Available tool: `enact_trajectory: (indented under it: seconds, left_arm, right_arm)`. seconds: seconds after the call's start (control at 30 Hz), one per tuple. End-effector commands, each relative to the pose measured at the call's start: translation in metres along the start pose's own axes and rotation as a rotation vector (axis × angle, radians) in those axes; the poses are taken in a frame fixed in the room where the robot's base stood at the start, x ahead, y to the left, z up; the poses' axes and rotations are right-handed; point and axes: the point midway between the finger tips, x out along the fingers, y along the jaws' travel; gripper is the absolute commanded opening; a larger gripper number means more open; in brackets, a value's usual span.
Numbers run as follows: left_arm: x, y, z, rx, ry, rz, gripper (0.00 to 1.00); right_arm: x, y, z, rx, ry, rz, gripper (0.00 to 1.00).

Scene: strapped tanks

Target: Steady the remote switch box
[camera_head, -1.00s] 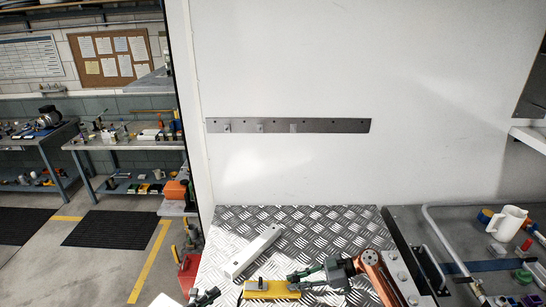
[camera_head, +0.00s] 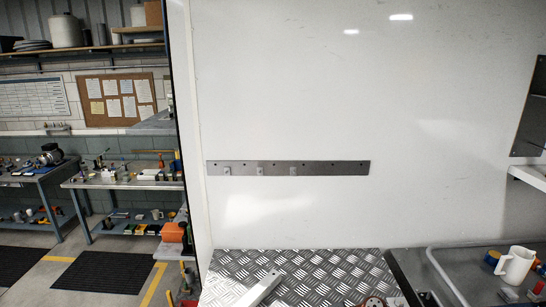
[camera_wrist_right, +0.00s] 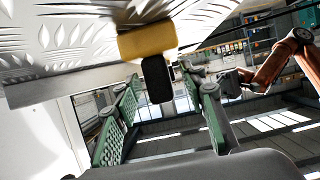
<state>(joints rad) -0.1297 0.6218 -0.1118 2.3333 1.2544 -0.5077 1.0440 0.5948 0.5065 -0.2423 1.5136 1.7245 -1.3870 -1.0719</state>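The yellow remote switch box (camera_wrist_right: 147,40), with a black part (camera_wrist_right: 157,80) below it, shows in the right wrist view against the patterned metal plate. My right gripper (camera_wrist_right: 163,82) has its two green-padded fingers spread on either side of the black part. Gaps show on both sides, and I cannot tell any touch. Part of my other arm, copper with a dark gripper end (camera_wrist_right: 236,80), shows to the right of the box; its finger state is unclear. The head view shows neither the box nor my gripper fingers; only a bit of my arm is at its bottom edge.
A pale bar (camera_head: 259,291) lies on the diamond-plate surface (camera_head: 330,272). A metal strip (camera_head: 330,168) with holes and small tabs is on the white wall behind. A grey bench at right holds a white jug (camera_head: 515,265). Workbenches (camera_head: 125,182) stand at far left.

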Motion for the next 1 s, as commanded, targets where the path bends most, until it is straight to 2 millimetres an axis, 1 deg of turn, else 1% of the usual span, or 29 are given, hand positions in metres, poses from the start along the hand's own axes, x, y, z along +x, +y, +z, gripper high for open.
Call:
enact_trajectory:
  seconds: [0.17, 0.27, 0.37, 0.6, 0.7, 0.83, 1.0]
  left_arm:
    - [0.0, 0.0, 0.0, 0.0, 0.0, 0.0, 0.0]
    - [0.0, 0.0, 0.0, 0.0, 0.0, 0.0, 0.0]
    - [0.0, 0.0, 0.0, 0.0, 0.0, 0.0, 0.0]
    - [0.0, 0.0, 0.0, 0.0, 0.0, 0.0, 0.0]
    - [0.0, 0.0, 0.0, 0.0, 0.0, 0.0, 0.0]
    - [0.0, 0.0, 0.0, 0.0, 0.0, 0.0, 0.0]
    - [0.0, 0.001, 0.0, 0.0, 0.0, 0.0, 0.0]
  right_arm:
    - [-0.002, 0.0, 0.0, 0.0, 0.0, 0.001, 0.38]
    - [-0.01, 0.001, 0.0, 0.0, 0.0, 0.002, 0.38]
    - [-0.026, 0.001, 0.001, 0.001, -0.002, 0.003, 0.38]
    - [-0.077, 0.001, 0.001, 0.001, -0.001, 0.002, 0.38]
    - [-0.095, 0.001, 0.0, 0.001, -0.001, 0.002, 0.38]
    - [-0.111, 0.001, 0.0, 0.0, -0.001, 0.001, 0.38]
    - [-0.12, 0.001, -0.002, -0.001, 0.0, 0.0, 0.38]
